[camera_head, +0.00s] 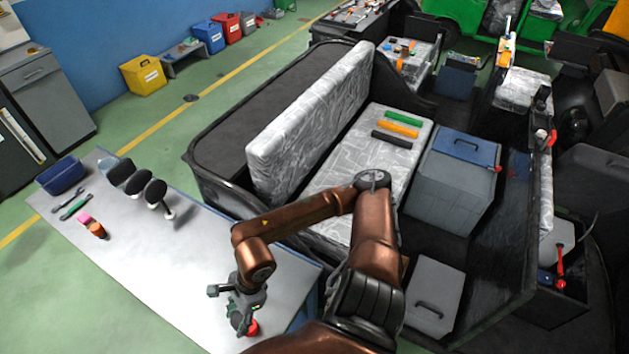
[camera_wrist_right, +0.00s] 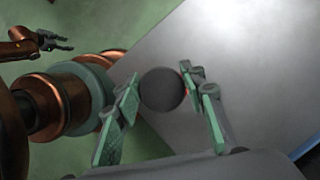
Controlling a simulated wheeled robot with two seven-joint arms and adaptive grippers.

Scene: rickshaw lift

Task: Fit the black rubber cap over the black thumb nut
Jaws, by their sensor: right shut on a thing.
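My right gripper (camera_head: 243,318) is low over the near end of the grey table in the head view. In the right wrist view its green-padded fingers (camera_wrist_right: 162,90) are on either side of a dark round disc, which looks like the black rubber cap (camera_wrist_right: 162,89), seen face on. I cannot tell which thing is the black thumb nut. A red object (camera_head: 252,328) is beside the fingertips, and a sliver of red shows by the right-hand finger in the wrist view. My left gripper (camera_wrist_right: 58,41) shows at the wrist view's upper left, its fingers apart and empty.
On the table (camera_head: 165,285) are several black mirrors (camera_head: 137,182), a blue bin (camera_head: 62,176), a green-handled tool (camera_head: 75,205), and pink and orange pieces (camera_head: 97,230). The rickshaw's patterned seat (camera_head: 380,165) is to the right. The table's middle is clear.

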